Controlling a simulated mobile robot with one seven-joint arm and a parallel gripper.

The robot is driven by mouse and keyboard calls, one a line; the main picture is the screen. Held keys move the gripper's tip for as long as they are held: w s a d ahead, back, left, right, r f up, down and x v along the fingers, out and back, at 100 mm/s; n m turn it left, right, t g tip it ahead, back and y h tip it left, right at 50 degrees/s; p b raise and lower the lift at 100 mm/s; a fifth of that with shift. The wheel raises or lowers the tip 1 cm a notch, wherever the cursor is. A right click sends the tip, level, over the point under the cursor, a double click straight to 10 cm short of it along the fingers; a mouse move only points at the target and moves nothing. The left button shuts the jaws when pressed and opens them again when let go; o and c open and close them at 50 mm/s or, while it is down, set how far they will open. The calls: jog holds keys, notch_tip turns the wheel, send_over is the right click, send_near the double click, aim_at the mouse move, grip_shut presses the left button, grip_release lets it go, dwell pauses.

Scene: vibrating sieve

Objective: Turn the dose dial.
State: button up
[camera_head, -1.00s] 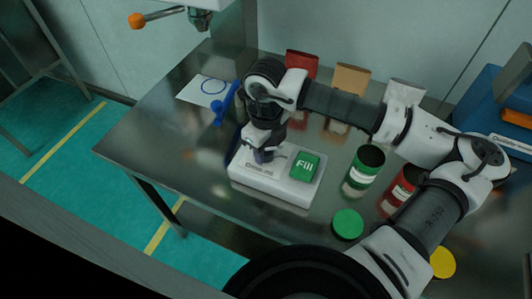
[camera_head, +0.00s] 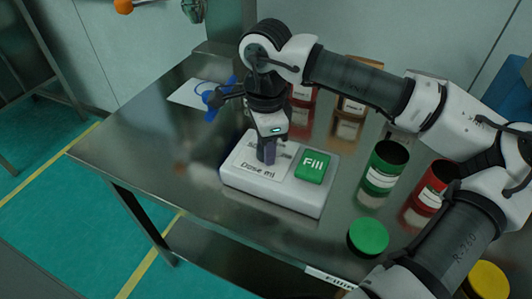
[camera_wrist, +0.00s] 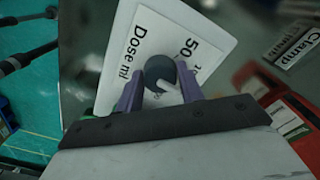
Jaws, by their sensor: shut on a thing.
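The dose dial (camera_wrist: 157,68) is a dark grey round knob with a pale pointer. It sits on a white panel marked "Dose ml" and "50", part of a white dosing box (camera_head: 290,196) on the metal table. My gripper (camera_wrist: 160,82) has its two purple fingers on either side of the dial, shut on it. In the head view my gripper (camera_head: 267,155) points down onto the left half of the box and hides the dial. A green "Fill" button (camera_head: 313,167) is on the box to the right of the gripper.
An open green jar (camera_head: 383,168) and a red jar (camera_head: 428,197) stand right of the box, with a green lid (camera_head: 368,237) in front. A yellow lid (camera_head: 488,281) lies at lower right. A blue tool (camera_head: 212,100) lies behind left. The table's left end is clear.

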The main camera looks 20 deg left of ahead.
jog(key=n+b, duration=0.2)
jog(key=n, duration=0.3)
jog(key=shift+n+b, duration=0.3)
jog(key=shift+b, duration=0.05)
dwell(0.4)
jog(key=o, duration=1)
jog(key=shift+r, duration=0.1)
notch_tip(320, 180, up, 14)
jog(key=shift+f, duration=0.15)
